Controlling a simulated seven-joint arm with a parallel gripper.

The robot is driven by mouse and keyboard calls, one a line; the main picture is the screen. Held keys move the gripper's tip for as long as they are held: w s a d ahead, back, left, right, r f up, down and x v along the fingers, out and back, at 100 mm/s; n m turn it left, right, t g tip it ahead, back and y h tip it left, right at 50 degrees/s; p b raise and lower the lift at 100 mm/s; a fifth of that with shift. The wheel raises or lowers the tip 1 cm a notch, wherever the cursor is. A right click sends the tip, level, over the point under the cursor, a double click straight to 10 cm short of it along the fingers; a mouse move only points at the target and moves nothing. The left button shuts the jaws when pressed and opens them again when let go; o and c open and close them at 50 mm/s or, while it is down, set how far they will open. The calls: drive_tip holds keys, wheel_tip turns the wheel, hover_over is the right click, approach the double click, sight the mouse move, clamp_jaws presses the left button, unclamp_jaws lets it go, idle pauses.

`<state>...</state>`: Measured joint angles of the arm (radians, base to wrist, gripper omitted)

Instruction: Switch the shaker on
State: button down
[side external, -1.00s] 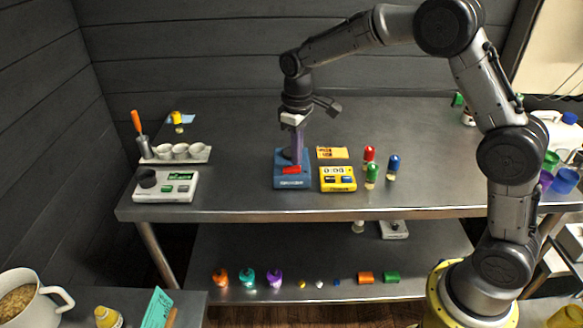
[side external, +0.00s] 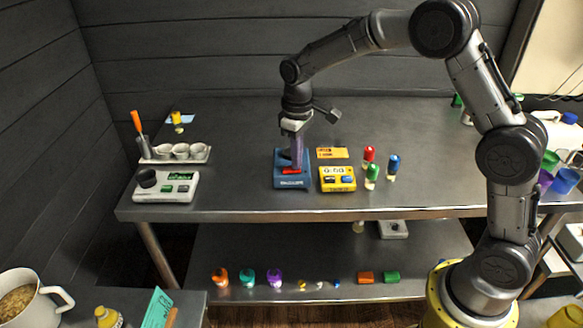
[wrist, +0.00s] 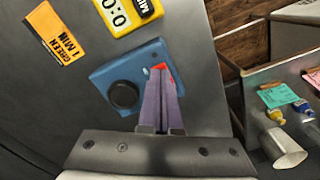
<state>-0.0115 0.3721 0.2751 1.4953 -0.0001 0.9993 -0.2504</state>
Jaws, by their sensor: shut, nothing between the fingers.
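The shaker (side external: 291,184) is a blue box with a dark round pad (wrist: 124,95) on top and a red switch (side external: 290,170) near its front edge. It stands on the steel bench left of the yellow timer. My gripper (side external: 293,168) points down over it with its purple fingers shut and empty. In the wrist view the fingertips (wrist: 160,70) are at the red switch (wrist: 168,67) and cover part of it. I cannot tell whether they touch it or which way the switch is set.
A yellow timer (side external: 338,184) stands close on the right, with an orange card (side external: 332,153) behind it. Red, green and blue capped tubes (side external: 372,175) stand farther right. A scale (side external: 165,189) and a rack of white cups (side external: 180,152) are at the left. The bench behind is clear.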

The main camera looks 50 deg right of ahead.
drive_tip(key=shift+f, duration=0.2)
drive_tip(key=shift+r, duration=3.55)
